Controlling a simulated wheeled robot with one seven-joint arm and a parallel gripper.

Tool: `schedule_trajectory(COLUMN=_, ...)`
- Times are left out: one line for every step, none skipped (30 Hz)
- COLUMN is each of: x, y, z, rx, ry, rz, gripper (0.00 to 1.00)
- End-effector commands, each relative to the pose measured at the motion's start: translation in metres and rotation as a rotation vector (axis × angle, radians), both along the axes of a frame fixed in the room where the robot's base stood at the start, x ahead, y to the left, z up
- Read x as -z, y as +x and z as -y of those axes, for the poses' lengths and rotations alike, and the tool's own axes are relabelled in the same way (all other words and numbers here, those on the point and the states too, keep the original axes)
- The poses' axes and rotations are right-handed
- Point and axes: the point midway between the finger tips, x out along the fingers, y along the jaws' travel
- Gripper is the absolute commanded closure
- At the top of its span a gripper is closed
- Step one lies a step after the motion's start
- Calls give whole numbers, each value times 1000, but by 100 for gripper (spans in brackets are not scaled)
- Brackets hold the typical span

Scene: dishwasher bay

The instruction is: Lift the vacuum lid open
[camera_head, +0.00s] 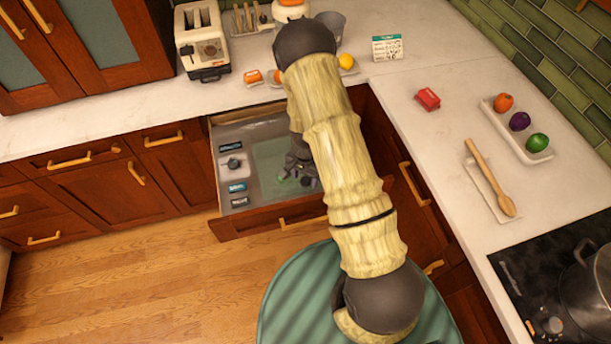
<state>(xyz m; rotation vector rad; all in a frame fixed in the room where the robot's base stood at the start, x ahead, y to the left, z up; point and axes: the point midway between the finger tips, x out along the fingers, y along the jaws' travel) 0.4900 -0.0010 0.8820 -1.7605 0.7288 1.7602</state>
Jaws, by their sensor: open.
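The vacuum unit sits in a pulled-out drawer (262,222) below the counter. Its lid looks like a pale greenish, see-through panel (268,155) lying flat in the drawer. A grey strip with a dark knob (232,163) and several small dark labels runs along the drawer's left side. My gripper (308,182) is dark grey, open, and low over the right part of the drawer, at or just above the lid's right side. My arm hides the drawer's right end. I cannot tell whether the fingers touch the lid.
A toaster (201,42) and small food items stand on the back counter. The right counter holds a red packet (428,99), a vegetable tray (543,155), a wooden spoon (490,178) and a stove with a pot (590,290). Wooden floor (130,280) is clear at left.

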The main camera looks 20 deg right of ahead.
Motion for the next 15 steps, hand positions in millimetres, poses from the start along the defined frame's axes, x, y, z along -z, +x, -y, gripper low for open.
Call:
schedule_trajectory(x=3, y=0, z=0, rx=1, ry=0, rz=-1, gripper=48)
schedule_trajectory(x=4, y=0, z=0, rx=1, ry=0, rz=-1, gripper=48)
schedule_trajectory(x=5, y=0, z=0, rx=1, ry=1, rz=-1, gripper=48)
schedule_trajectory(x=5, y=0, z=0, rx=1, ry=1, rz=-1, gripper=48)
schedule_trajectory(x=5, y=0, z=0, rx=1, ry=1, rz=-1, gripper=48)
schedule_trajectory(x=5, y=0, z=0, rx=0, ry=0, rz=0, gripper=48)
schedule_trajectory(x=5, y=0, z=0, rx=0, ry=0, rz=0, gripper=48)
schedule_trajectory(x=5, y=0, z=0, rx=0, ry=0, rz=0, gripper=48)
schedule_trajectory(x=5, y=0, z=0, rx=0, ry=0, rz=0, gripper=48)
schedule_trajectory(x=5, y=0, z=0, rx=0, ry=0, rz=0, gripper=48)
schedule_trajectory(x=5, y=0, z=0, rx=0, ry=0, rz=0, gripper=52)
schedule_trajectory(x=5, y=0, z=0, rx=0, ry=1, rz=-1, gripper=60)
schedule_trajectory(x=5, y=0, z=0, rx=0, ry=1, rz=-1, gripper=65)
schedule_trajectory(x=5, y=0, z=0, rx=0, ry=1, rz=-1, gripper=71)
schedule_trajectory(x=5, y=0, z=0, rx=0, ry=1, rz=-1, gripper=79)
